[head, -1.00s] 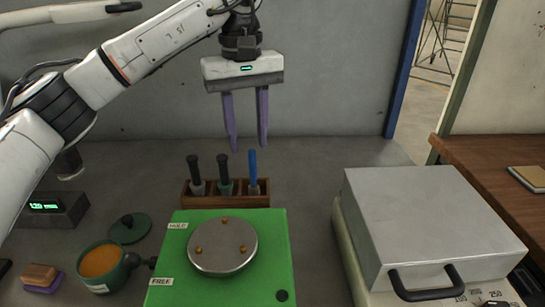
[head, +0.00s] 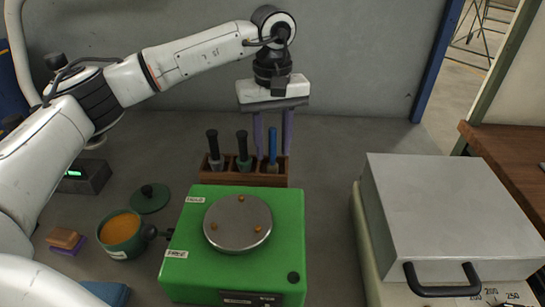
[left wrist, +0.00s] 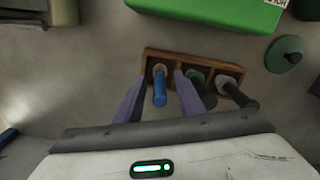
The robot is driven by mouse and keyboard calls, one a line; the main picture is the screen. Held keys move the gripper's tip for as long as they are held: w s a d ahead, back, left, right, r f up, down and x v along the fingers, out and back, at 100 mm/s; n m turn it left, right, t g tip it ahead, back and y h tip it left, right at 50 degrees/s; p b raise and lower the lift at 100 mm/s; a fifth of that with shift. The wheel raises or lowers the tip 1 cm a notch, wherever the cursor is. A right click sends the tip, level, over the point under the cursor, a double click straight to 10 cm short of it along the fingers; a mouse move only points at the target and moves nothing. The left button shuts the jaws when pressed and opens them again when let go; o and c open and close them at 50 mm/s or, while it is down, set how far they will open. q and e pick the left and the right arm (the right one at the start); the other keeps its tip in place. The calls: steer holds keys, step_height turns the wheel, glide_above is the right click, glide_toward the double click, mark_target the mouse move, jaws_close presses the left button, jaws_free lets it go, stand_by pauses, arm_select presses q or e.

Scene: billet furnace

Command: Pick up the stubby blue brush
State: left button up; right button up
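The blue brush (head: 272,148) stands upright in the right-hand slot of a wooden rack (head: 230,180). It also shows in the left wrist view (left wrist: 160,88). Two brushes with black handles, one dark-bodied (head: 214,150) and one green (head: 243,152), stand in the other slots. My left gripper (head: 272,142) is open, its two purple fingers pointing down, one to each side of the blue handle. In the left wrist view the handle shows between the fingers, with no clear contact. My right gripper is not seen.
A green block with a round metal plate (head: 238,222) stands in front of the rack. An orange-filled pot (head: 121,232) and a green lid (head: 150,199) are left. A grey box furnace (head: 445,215) stands right. The wall is close behind.

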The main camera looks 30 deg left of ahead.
arm_select(q)
jaws_close()
step_height(320, 180, up, 10)
steer(key=shift+b, duration=0.3)
stand_by(0.4)
